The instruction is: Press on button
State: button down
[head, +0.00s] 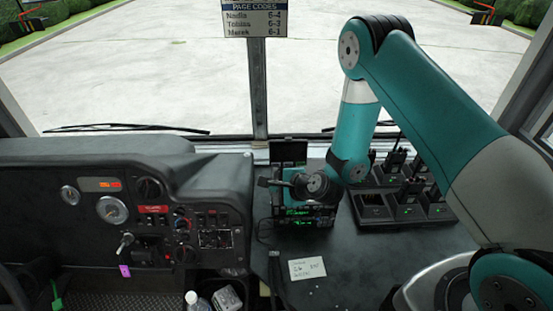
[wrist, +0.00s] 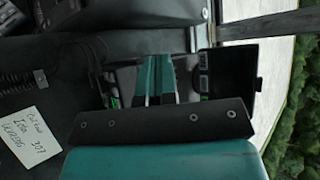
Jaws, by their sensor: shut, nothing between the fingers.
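A black radio-like unit (head: 308,217) with green lit displays stands on the dark dashboard, with a raised dark panel behind it. My gripper (wrist: 158,62) shows in the wrist view with its two teal fingers shut together, empty, over this unit. Parts of the unit with small green lights show on both sides of the fingers. In the head view my wrist covers the unit's upper part, and the fingertips cannot be made out there. I cannot tell which part is the on button, or whether the fingertips touch the unit.
Several handheld radios stand in a charger rack (head: 408,204) right of the unit. A handwritten note (head: 307,268) lies in front; it also shows in the wrist view (wrist: 31,142). The driver's instrument panel (head: 150,215) is left. A page-code sign (head: 254,18) hangs above.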

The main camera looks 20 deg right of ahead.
aim_at(276, 165)
jog(key=shift+w+f, duration=0.1)
dwell(0.3)
jog(key=w, duration=0.2)
jog(key=w+d+f+b, duration=0.1)
jog(key=w, duration=0.1)
jog(key=w+d+f, duration=0.1)
jog(key=w, duration=0.1)
jog(key=shift+w+b, duration=0.3)
jog(key=shift+b, duration=0.1)
jog(key=shift+w+d, duration=0.15)
jog(key=shift+w, duration=0.6)
jog(key=shift+f+b, duration=0.1)
jog(key=shift+b, duration=0.2)
dwell(0.9)
jog(key=shift+w+d, duration=0.1)
jog(key=shift+w, duration=0.3)
jog(key=shift+w+d+f+b, duration=0.1)
jog(key=shift+w+b, duration=0.2)
jog(key=shift+b, duration=0.15)
dwell(0.6)
jog(key=shift+s+a+r, duration=0.2)
jog(key=shift+s, duration=0.5)
